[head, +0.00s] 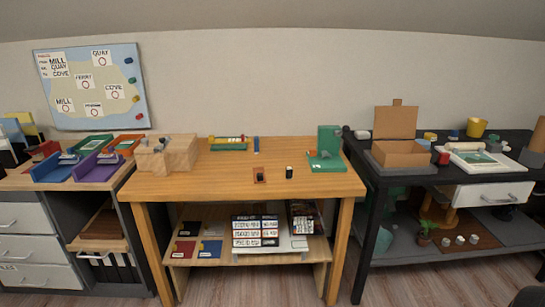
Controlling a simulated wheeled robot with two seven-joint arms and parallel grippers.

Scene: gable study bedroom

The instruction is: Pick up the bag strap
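I cannot make out a bag strap for certain in the head view. A green shape (392,212), too dim to identify, sits under the left end of the black table at the right. Neither of my grippers shows in the head view.
A wooden table (205,187) stands in the middle, with a wooden block (168,155), a green stand (328,150) and small items on top. Its front top is largely clear. A drawer desk (35,218) with coloured trays is at left. The black table (405,181) holds an open cardboard box (400,155).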

